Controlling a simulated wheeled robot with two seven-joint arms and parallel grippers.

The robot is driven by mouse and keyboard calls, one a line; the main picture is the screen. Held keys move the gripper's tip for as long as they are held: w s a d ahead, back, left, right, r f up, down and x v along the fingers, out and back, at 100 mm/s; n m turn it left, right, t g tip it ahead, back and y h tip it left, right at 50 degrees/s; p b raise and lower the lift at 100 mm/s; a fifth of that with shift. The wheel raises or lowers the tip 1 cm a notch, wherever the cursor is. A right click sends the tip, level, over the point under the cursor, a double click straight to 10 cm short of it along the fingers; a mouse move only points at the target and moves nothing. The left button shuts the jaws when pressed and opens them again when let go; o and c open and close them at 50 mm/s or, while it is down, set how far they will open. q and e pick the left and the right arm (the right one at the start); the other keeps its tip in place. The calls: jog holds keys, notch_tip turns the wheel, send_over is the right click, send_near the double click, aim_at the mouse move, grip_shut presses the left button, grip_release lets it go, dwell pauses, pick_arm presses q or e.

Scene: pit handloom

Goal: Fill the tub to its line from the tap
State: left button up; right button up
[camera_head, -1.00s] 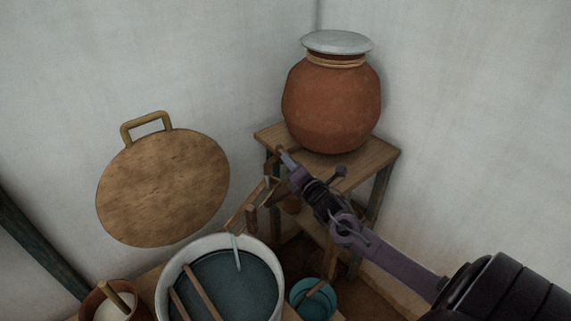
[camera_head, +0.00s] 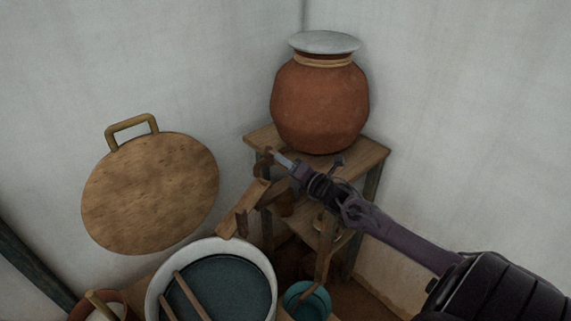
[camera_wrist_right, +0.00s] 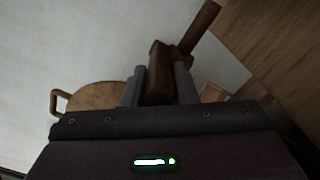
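The white tub (camera_head: 265,262) stands at the bottom of the head view, holding dark blue-green water (camera_head: 232,285) below its rim. Two wooden sticks lie across it. I cannot make out its line. A wooden spout (camera_head: 240,212) slopes down from the stand toward the tub's back rim, and no stream shows from it. My right gripper (camera_head: 279,160) is at the brown wooden tap handle (camera_head: 264,158), above the spout. In the right wrist view, its fingers sit close on both sides of the handle (camera_wrist_right: 159,75) and appear shut on it. My left gripper is not in view.
A clay pot (camera_head: 320,105) with a pale lid stands on a wooden stand (camera_head: 372,155) in the corner. A round wooden lid (camera_head: 150,195) with a handle leans at the wall. A teal bucket (camera_head: 307,301) and a brown pot (camera_head: 125,303) flank the tub.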

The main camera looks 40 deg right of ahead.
jog(key=o, duration=0.3)
jog(key=shift+s+d+f, duration=0.1)
jog(key=shift+s+f, duration=0.05)
jog(key=shift+s, duration=0.4)
jog(key=shift+s+d+b, duration=0.15)
jog(key=shift+s+b, duration=0.05)
jog(key=shift+s, duration=1.5)
jog(key=shift+s+d+b, duration=0.15)
jog(key=shift+s+b, duration=0.05)
jog(key=shift+s, duration=1.45)
